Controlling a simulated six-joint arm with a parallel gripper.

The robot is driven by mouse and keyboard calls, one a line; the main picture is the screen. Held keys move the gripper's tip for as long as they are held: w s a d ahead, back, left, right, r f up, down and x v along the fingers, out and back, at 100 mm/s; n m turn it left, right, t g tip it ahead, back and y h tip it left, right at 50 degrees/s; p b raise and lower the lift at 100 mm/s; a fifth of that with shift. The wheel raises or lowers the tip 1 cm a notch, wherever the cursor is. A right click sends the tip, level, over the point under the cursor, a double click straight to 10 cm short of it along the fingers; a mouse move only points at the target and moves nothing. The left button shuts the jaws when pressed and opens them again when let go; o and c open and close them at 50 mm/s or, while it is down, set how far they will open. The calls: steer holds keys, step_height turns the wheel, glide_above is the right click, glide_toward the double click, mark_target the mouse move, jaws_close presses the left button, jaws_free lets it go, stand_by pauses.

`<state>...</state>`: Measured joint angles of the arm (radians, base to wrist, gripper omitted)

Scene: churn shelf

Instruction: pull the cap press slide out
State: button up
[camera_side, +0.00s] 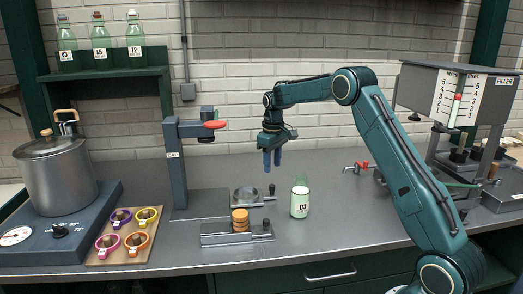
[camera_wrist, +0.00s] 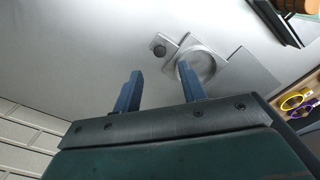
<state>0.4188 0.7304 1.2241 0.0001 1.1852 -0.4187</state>
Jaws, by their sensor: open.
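The cap press (camera_side: 178,165) is a grey column marked CAP with a red lever (camera_side: 215,124). At its foot is the slide, a flat plate carrying a round metal cup (camera_side: 245,196), with a dark knob (camera_side: 271,196) on its right end. In the wrist view the cup (camera_wrist: 198,66) and knob (camera_wrist: 159,49) show beyond my fingertips. My gripper (camera_side: 272,164) is open and empty, pointing down above the knob and clear of it. In the wrist view the knob lines up with the gap between my fingers (camera_wrist: 160,74).
A second holder (camera_side: 218,239) with a stack of tan caps (camera_side: 240,220) and its own knob stands in front. A bottle marked B3 (camera_side: 300,201) stands close on the right. A tray of coloured cups (camera_side: 108,257) and a pot (camera_side: 58,175) are at left.

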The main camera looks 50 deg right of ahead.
steer(key=shift+r, duration=2.9)
steer(key=s+a+r+t, duration=0.3)
steer(key=s+a+r, duration=0.9)
steer(key=s+a, duration=0.4)
steer(key=s+a+f+t, duration=0.1)
steer(key=s+a+f, duration=0.1)
steer(key=s, duration=0.7)
steer(key=s+a+f+t, duration=0.1)
steer(key=s+a+f, duration=0.2)
steer(key=s, duration=0.6)
steer(key=shift+a+f+t, duration=0.3)
steer(key=shift+a+f, duration=0.05)
steer(key=shift+a, duration=0.7)
